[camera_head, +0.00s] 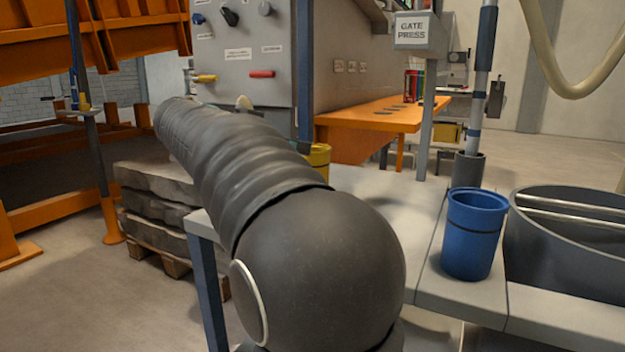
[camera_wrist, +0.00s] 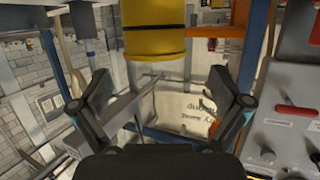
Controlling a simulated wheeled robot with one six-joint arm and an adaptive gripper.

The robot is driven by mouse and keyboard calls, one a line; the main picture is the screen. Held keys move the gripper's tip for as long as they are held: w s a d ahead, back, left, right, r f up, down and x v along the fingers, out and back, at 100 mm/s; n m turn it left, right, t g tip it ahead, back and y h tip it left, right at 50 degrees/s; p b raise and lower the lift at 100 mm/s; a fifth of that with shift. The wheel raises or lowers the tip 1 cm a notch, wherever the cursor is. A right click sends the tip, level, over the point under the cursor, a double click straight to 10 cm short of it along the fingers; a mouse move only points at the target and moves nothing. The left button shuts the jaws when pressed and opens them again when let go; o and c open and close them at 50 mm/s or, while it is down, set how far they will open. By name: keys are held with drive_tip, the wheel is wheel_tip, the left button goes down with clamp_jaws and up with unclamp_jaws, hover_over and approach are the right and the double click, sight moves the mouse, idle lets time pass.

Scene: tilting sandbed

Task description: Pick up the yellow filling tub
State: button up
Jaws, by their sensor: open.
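The yellow filling tub (camera_head: 320,158) stands at the far end of the light grey bench (camera_head: 388,208) in the head view, with its lower part hidden behind my arm. In the wrist view the yellow tub (camera_wrist: 154,41) shows at the top middle, with a dark band around it and its far end cut off by the frame. My gripper (camera_wrist: 160,92) is open and empty, its two fingers spread wide. The tub lies beyond the fingers, roughly centred between them, and I see no contact. In the head view my arm hides most of the gripper.
A blue tub (camera_head: 474,233) stands on the bench's right part, beside a large dark grey round vessel (camera_head: 560,262). A grey control panel (camera_head: 240,60) with knobs and handles rises behind my arm. An orange table (camera_head: 385,115) and the gate press sign (camera_head: 412,30) are behind the bench.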

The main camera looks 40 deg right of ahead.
sight(313, 149)
drive_tip(key=x, duration=0.2)
drive_tip(key=b+x, duration=0.1)
drive_tip(key=x, duration=0.3)
drive_tip(key=shift+s+d+f, duration=0.1)
drive_tip(key=shift+s+f, duration=0.05)
drive_tip(key=shift+s, duration=0.15)
drive_tip(key=c, duration=1.8)
